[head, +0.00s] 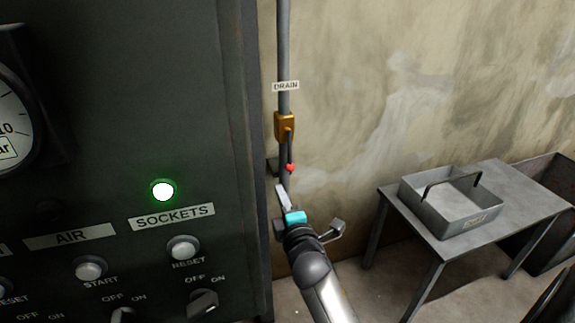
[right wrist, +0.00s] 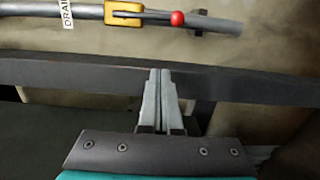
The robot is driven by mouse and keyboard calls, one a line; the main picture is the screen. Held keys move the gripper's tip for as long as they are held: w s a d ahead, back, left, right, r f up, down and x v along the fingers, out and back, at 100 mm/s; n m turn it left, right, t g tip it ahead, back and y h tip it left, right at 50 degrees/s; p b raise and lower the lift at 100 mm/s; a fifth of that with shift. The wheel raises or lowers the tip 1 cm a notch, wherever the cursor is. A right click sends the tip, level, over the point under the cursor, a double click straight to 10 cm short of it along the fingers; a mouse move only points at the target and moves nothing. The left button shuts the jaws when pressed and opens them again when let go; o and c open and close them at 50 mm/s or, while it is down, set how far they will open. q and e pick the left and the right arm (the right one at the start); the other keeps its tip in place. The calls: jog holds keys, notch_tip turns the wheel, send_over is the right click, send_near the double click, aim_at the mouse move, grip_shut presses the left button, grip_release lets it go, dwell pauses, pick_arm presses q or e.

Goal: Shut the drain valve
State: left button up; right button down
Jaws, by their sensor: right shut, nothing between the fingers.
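The drain valve has a yellow body (head: 284,126) on a grey vertical pipe (head: 284,45), below a DRAIN label (head: 286,86). Its lever hangs down along the pipe and ends in a red knob (head: 290,168). The right wrist view also shows the yellow body (right wrist: 125,12) and the red knob (right wrist: 177,18), lying sideways at the top. My right gripper (head: 281,190) is just below the knob in the head view. In the right wrist view its fingertips (right wrist: 158,73) are together and empty, apart from the knob. My left gripper is not in view.
A dark control cabinet (head: 120,100) with a lit green lamp (head: 162,190) fills the left, its edge close to my right gripper. A metal table (head: 430,240) with a grey tray (head: 450,218) stands at the right. The wall between pipe and table is clear.

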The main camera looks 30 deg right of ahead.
aim_at(290, 151)
jog(key=shift+d+r, duration=0.15)
jog(key=shift+r, duration=0.25)
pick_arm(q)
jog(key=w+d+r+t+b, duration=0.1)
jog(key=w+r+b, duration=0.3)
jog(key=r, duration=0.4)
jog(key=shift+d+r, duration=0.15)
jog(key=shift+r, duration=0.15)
pick_arm(e)
jog(key=w+d, duration=0.6)
jog(key=w, duration=0.3)
jog(key=shift+w+d, duration=0.25)
jog(key=shift+d, duration=0.1)
jog(key=shift+d+f+n, duration=0.1)
jog(key=shift+d+n, duration=0.1)
jog(key=shift+n, duration=0.1)
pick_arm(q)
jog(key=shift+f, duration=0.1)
